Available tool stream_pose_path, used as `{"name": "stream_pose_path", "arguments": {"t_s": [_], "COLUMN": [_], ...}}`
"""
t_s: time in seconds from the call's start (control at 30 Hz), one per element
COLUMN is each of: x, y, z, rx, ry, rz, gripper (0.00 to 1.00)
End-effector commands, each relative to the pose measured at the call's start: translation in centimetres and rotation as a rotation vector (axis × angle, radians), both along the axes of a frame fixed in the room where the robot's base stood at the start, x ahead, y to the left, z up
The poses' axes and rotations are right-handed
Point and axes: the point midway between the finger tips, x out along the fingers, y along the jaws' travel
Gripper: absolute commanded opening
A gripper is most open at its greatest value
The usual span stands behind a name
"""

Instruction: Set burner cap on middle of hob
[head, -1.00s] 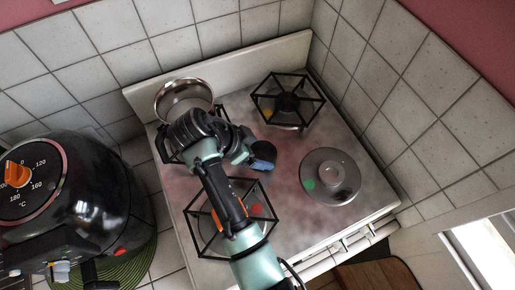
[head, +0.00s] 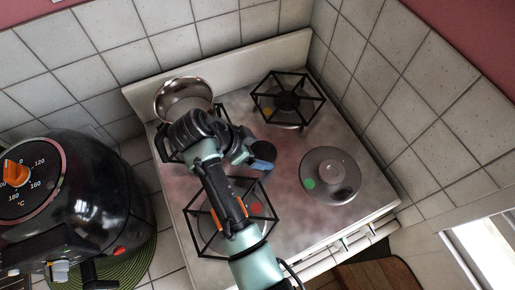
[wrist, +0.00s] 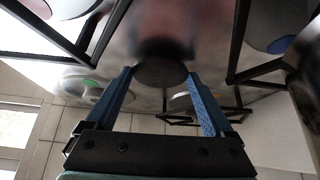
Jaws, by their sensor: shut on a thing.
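The burner cap (wrist: 160,74) is a dark round disc between the tips of my gripper's blue fingers in the wrist view. My gripper (head: 263,156) is shut on it, over the middle of the hob (head: 285,225), between the burners. A dark shadow lies on the hob just beyond the cap in the wrist view. I cannot tell whether the cap touches the surface.
A shiny pan (head: 184,97) stands at back left. Black grates stand at back right (head: 288,98) and front left (head: 204,222). A grey disc with a green dot (head: 330,175) is at front right. A black air fryer (head: 85,195) stands left. Tiled walls border the hob.

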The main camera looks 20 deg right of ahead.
Motion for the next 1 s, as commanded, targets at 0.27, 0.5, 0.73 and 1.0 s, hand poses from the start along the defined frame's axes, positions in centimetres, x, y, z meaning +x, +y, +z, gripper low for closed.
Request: {"name": "stream_pose_path", "arguments": {"t_s": [0.27,0.5,0.73,1.0], "x": [0.0,0.0,0.0,-0.3], "y": [0.0,0.0,0.6,4.0], "z": [-0.4,-0.3,0.6,6.1], "rx": [0.000,0.000,-0.001,0.000], "ry": [0.000,0.000,-0.003,-0.004], "rz": [0.000,0.000,0.002,0.005], "gripper": [0.29,1.00,1.00,1.00]}}
